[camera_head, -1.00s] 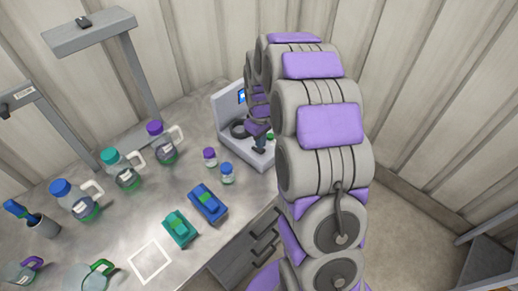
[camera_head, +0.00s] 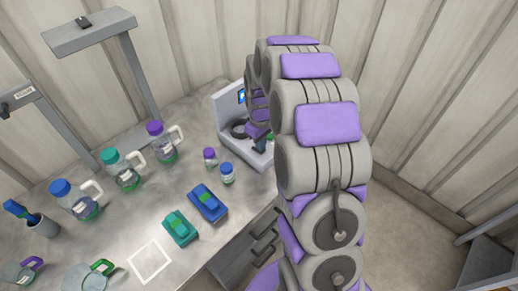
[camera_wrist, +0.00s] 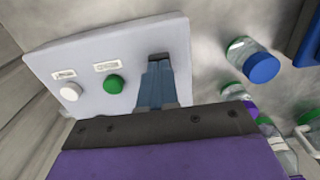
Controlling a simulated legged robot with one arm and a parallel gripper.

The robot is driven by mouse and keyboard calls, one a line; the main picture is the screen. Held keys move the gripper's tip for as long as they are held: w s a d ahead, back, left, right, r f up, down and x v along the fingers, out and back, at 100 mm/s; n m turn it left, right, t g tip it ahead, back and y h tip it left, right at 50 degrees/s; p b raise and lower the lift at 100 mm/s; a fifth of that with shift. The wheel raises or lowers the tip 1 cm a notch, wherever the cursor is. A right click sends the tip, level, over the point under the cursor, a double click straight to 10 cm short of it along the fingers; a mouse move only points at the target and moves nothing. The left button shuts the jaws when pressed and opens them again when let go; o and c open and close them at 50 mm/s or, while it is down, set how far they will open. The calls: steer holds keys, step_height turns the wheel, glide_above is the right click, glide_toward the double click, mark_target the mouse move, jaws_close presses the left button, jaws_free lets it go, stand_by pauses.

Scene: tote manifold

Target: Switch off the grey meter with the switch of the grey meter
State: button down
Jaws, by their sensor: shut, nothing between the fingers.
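The grey meter (camera_head: 229,103) stands at the back right of the bench, partly hidden behind my arm. It has an upright panel with a small blue screen. Its light grey base fills the upper left of the wrist view (camera_wrist: 95,50), with a white round knob (camera_wrist: 70,93) and a green round button (camera_wrist: 113,84), each below a small label. My gripper (camera_wrist: 158,62) is shut and empty, its blue fingers over the right part of the base. A dark patch shows at the fingertips; I cannot tell whether it is the switch or whether they touch it.
Small jars with a purple lid (camera_head: 210,153) and a blue lid (camera_head: 227,168) stand close to the meter. Blue (camera_head: 207,203) and teal (camera_head: 180,227) devices lie nearer. Several handled bottles line the left. A white square outline (camera_head: 150,262) marks bare bench.

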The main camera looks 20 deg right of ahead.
steer(key=shift+f, duration=0.35)
steer(key=shift+r, duration=0.1)
steer(key=shift+r+p, duration=1.65)
steer(key=shift+r, duration=1.75)
steer(key=shift+s+a+r, duration=0.1)
steer(key=shift+r, duration=0.1)
steer(key=s+a+r+m, duration=0.1)
steer(key=s+a+r, duration=0.2)
steer(key=s+r, duration=0.3)
steer(key=s+a+r+m, duration=0.1)
steer(key=s+a+r, duration=0.25)
steer(key=s, duration=0.55)
steer(key=s+a+r+m+g, duration=0.1)
steer(key=s+a, duration=0.1)
steer(key=s, duration=0.8)
steer(key=s+a+m, duration=0.1)
steer(key=s+a, duration=0.1)
steer(key=s, duration=0.7)
steer(key=shift+s+r+g, duration=0.4)
